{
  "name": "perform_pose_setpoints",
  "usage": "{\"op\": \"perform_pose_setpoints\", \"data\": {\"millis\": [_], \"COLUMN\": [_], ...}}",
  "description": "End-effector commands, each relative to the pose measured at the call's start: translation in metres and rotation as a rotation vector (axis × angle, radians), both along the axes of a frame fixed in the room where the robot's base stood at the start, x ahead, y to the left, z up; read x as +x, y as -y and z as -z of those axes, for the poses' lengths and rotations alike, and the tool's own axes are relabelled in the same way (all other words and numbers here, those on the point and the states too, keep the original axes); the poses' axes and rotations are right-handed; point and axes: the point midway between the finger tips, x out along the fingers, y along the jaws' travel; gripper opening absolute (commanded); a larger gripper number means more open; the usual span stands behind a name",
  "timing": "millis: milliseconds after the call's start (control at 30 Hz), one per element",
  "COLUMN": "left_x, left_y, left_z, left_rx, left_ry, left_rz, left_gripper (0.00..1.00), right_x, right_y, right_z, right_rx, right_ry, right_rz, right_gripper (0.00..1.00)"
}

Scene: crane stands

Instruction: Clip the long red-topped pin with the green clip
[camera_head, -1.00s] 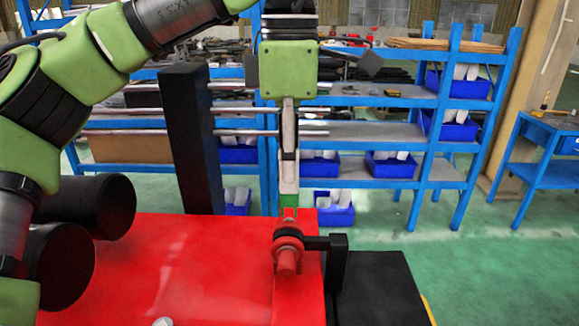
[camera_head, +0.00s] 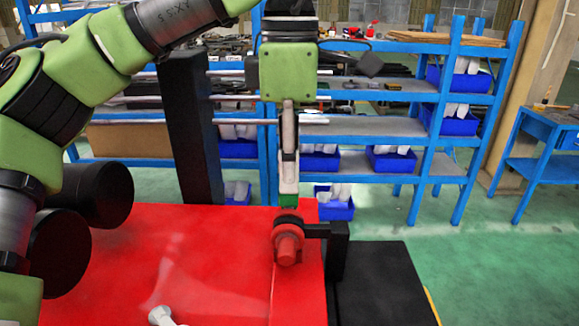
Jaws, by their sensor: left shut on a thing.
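The red-topped pin (camera_head: 289,248) has a rounded red body with a dark collar at its top, held beside a black bracket (camera_head: 336,250) at the right edge of the red surface. My left gripper (camera_head: 288,186) points down above it, its fingers shut on the green clip (camera_head: 288,201). The clip is just above and behind the dark collar. I cannot tell whether the clip touches the pin, and the clip's lower part is hidden.
The red tabletop (camera_head: 215,260) is mostly clear. Black cylinders (camera_head: 103,194) lie at its left. A black post (camera_head: 190,130) with metal rods stands behind. A small pale object (camera_head: 160,315) shows at the bottom edge. Blue shelves (camera_head: 395,170) with bins stand in the background.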

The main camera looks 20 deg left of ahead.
Motion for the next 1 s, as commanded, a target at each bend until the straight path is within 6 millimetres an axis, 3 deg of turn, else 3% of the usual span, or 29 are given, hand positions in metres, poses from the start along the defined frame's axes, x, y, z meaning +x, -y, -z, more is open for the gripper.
{"op": "perform_pose_setpoints", "data": {"millis": [333,400,433,1000], "left_x": [-0.0002,-0.0001,-0.0001,-0.0001], "left_y": [0.0000,0.0000,0.0000,0.0001], "left_z": [0.0088,0.0077,0.0076,0.0034], "left_rx": [0.000,0.000,0.000,0.000], "left_ry": [-0.001,0.000,0.000,0.000], "left_rz": [0.000,0.000,0.000,0.000], "left_gripper": [0.00,0.26,0.30,0.30], "right_x": [-0.0001,-0.0002,-0.0002,-0.0003], "right_y": [-0.0002,-0.0001,-0.0001,0.0000], "right_z": [0.0058,0.0049,0.0049,0.0010], "right_rx": [0.000,0.000,0.000,0.000], "right_ry": [0.000,0.000,0.000,0.000], "right_rz": [-0.001,-0.001,-0.001,-0.001], "right_gripper": [0.00,0.00,0.00,0.00]}}
